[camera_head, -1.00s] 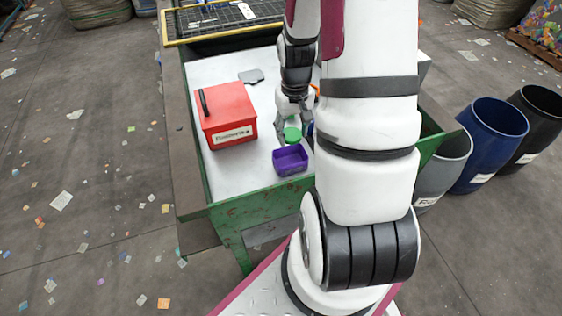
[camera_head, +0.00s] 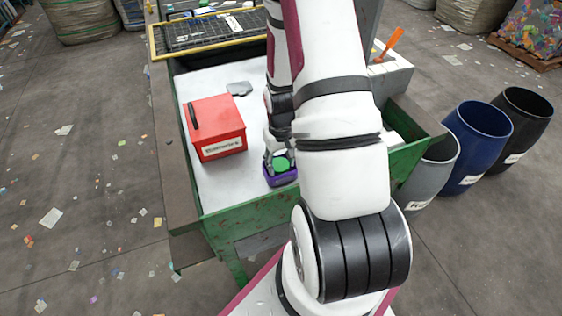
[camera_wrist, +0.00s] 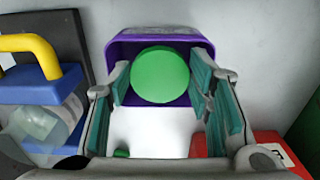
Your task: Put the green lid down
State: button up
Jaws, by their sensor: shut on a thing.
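The green lid (camera_head: 281,164) is a round flat disc. My gripper (camera_head: 279,161) is shut on it, and the lid also shows between the fingers in the wrist view (camera_wrist: 160,75). The lid is held over the small purple tray (camera_head: 284,180), which stands near the front edge of the white work surface. In the wrist view the purple tray's rim (camera_wrist: 160,33) frames the far side of the lid. I cannot tell whether the lid touches the tray. The tray's inside is mostly hidden by the lid and fingers.
A red labelled box (camera_head: 216,128) with a black handle stands left of the tray. A blue-topped clear container with a yellow handle (camera_wrist: 45,92) is close by in the wrist view. A grey flat piece (camera_head: 239,89) lies behind. The green belt frame (camera_head: 255,216) edges the front.

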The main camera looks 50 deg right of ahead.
jog(key=shift+f, duration=0.2)
jog(key=shift+f, duration=0.3)
jog(key=shift+f, duration=0.1)
jog(key=o, duration=0.4)
jog(key=shift+c, duration=0.2)
